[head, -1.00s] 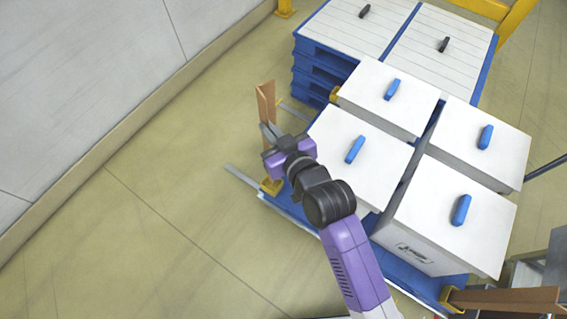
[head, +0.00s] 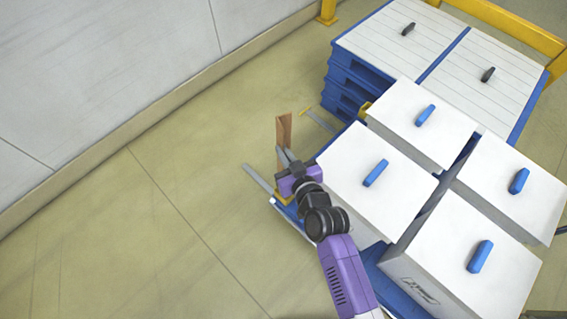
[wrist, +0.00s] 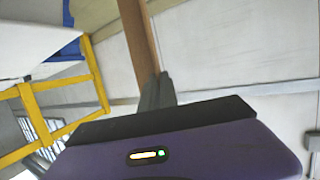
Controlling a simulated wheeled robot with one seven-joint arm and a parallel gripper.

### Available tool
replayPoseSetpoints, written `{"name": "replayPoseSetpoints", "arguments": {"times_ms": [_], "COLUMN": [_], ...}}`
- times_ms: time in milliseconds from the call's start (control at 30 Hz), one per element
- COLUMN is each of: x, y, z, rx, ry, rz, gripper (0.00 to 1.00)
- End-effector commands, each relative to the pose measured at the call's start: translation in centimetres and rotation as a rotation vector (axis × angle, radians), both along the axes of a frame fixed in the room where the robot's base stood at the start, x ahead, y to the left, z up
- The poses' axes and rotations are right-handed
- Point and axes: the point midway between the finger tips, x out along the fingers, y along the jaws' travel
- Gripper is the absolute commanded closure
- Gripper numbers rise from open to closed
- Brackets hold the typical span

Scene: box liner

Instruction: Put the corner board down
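A brown corner board (head: 284,128) stands roughly upright at the near-left corner of the loaded blue pallet (head: 402,287), beside the white boxes. My gripper (head: 287,156) is at the board, below its top end, with its fingers close together on it. In the wrist view the board (wrist: 138,38) runs from the top edge down to the fingertips (wrist: 155,88). The board's lower end is hidden behind my gripper and wrist. A yellow corner piece (head: 283,199) shows just below them; I cannot tell whether the board touches it.
Several white boxes with blue handles (head: 376,172) fill the pallet right of my arm. Another stack of blue pallets (head: 352,88) stands behind. A grey bar (head: 258,179) sticks out left of the corner. Floor on the left is clear up to the wall (head: 110,75).

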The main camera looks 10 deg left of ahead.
Motion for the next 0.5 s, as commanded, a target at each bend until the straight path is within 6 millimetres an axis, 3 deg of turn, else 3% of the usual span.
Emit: {"name": "replayPoseSetpoints", "arguments": {"times_ms": [167,400,500], "x": [0.0,0.0,0.1], "y": [0.0,0.1,0.0], "z": [-1.4,-4.9,-5.2], "rx": [0.001,0.001,0.002], "ry": [-0.001,-0.001,-0.001], "rz": [0.001,0.001,0.0], "gripper": [1.0,1.0,1.0]}}
